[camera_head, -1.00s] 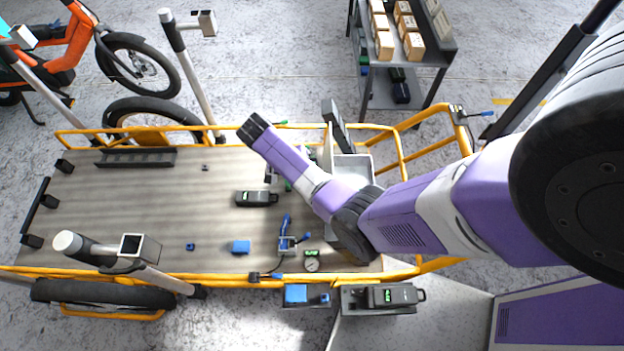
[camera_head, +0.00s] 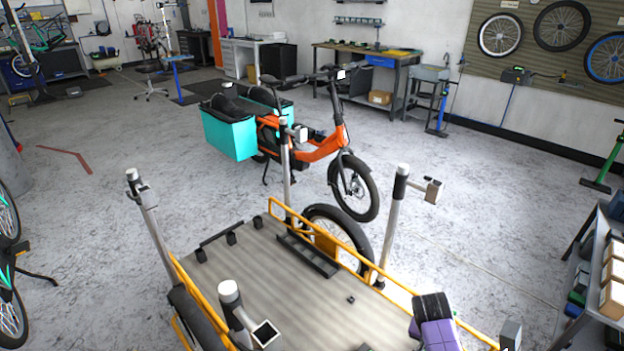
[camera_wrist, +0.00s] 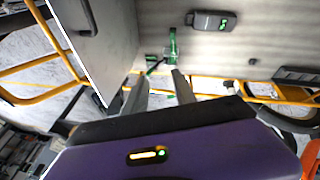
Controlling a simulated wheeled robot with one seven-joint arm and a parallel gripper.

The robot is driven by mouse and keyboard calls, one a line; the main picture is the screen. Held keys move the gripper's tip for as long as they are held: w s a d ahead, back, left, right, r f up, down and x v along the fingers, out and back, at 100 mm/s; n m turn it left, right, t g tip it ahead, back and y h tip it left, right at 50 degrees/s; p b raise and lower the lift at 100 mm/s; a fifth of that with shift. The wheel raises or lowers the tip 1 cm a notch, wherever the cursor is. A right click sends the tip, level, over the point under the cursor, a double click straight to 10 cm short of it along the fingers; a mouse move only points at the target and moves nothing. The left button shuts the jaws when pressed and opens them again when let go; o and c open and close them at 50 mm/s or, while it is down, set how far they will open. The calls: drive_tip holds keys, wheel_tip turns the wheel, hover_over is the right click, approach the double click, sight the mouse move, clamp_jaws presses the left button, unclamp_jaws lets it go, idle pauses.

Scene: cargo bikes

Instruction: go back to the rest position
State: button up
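My gripper (camera_wrist: 158,76) shows in the wrist view with its two grey fingers apart and nothing visible between them. It is above the yellow-railed cargo platform (camera_wrist: 262,50). A green item (camera_wrist: 172,46) lies on the platform just beyond the fingertips, apart from them. A dark device with a green display (camera_wrist: 213,22) lies farther off. In the head view, a purple and black part of my arm shows at the bottom right, over the platform (camera_head: 290,295); the gripper fingers cannot be made out there.
White posts (camera_head: 392,225) stand around the platform. An orange cargo bike (camera_head: 325,148) with turquoise bags (camera_head: 230,135) stands behind it. Shelves with boxes (camera_head: 612,270) are at the right. A grey panel (camera_wrist: 108,45) is left of the fingers. Open floor lies left and right of the bike.

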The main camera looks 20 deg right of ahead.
drive_tip(key=w+a+r+n+t, duration=0.2)
drive_tip(key=a+r+n+t, duration=0.3)
drive_tip(key=a+r+t, duration=0.35)
drive_tip(key=s+a+r+n+t+y, duration=0.1)
drive_tip(key=s+a+r+n+t, duration=0.2)
drive_tip(key=s+a+r+t, duration=0.6)
drive_tip(key=s+a+r+n+g+y, duration=0.1)
drive_tip(key=s+a+r, duration=0.4)
drive_tip(key=s, duration=0.4)
drive_tip(key=s+a+r+n+g+y, duration=0.1)
drive_tip(key=s+a+r+g+y, duration=0.1)
drive_tip(key=s+a+r, duration=0.3)
drive_tip(key=s+r, duration=0.1)
drive_tip(key=s, duration=0.3)
drive_tip(key=shift+s+a+n, duration=0.15)
drive_tip(key=shift+s+n, duration=0.15)
drive_tip(key=shift+s, duration=0.05)
drive_tip(key=shift+r, duration=0.1)
